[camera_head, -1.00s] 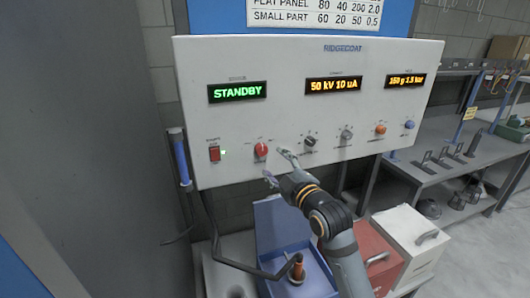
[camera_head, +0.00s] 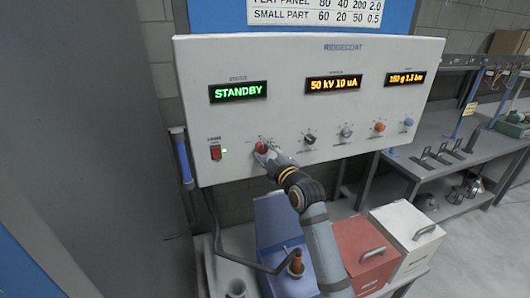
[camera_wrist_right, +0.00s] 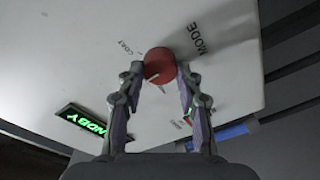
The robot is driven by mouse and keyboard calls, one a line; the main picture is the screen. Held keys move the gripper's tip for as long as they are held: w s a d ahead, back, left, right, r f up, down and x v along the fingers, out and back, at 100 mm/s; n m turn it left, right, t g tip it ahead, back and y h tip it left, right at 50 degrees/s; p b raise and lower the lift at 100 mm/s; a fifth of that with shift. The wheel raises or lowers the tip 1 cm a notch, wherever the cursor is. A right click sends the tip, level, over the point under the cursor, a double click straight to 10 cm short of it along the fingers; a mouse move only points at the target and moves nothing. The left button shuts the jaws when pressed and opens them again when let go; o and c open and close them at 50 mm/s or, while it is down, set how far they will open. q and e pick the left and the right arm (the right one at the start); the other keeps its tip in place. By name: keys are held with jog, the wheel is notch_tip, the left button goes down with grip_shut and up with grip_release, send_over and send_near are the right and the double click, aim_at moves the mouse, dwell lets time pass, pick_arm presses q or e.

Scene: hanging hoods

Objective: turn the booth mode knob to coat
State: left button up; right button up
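The red mode knob (camera_head: 261,147) is on the front of the white control panel (camera_head: 300,110), below the green STANDBY display (camera_head: 238,92). My right gripper (camera_head: 265,153) is at the knob and partly covers it. In the right wrist view the knob (camera_wrist_right: 160,63) sits between the two fingertips of my right gripper (camera_wrist_right: 161,70), which are apart, one on each side. Any contact is too fine to make out. The knob's white mark points down-left in that view, away from the COAT lettering (camera_wrist_right: 130,49). My left gripper is out of view.
A red lit switch (camera_head: 215,153) is left of the knob. Several other knobs, black (camera_head: 309,138), grey (camera_head: 346,132), orange (camera_head: 379,126) and blue (camera_head: 408,122), are in a row to the right. A blue box (camera_head: 280,225) and a red box (camera_head: 362,250) stand below.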

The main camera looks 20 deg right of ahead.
jog(key=c, duration=0.4)
jog(key=shift+o, duration=0.2)
jog(key=m+p, duration=0.1)
jog(key=m, duration=0.3)
jog(key=shift+m, duration=0.4)
jog(key=m+p, duration=0.1)
jog(key=m, duration=0.2)
jog(key=shift+m+t, duration=0.4)
jog(key=shift+m+h+p, duration=0.5)
jog(key=shift+m+p, duration=0.4)
jog(key=shift+m, duration=0.9)
jog(key=shift+f+m, duration=0.1)
jog(key=shift+m, duration=0.2)
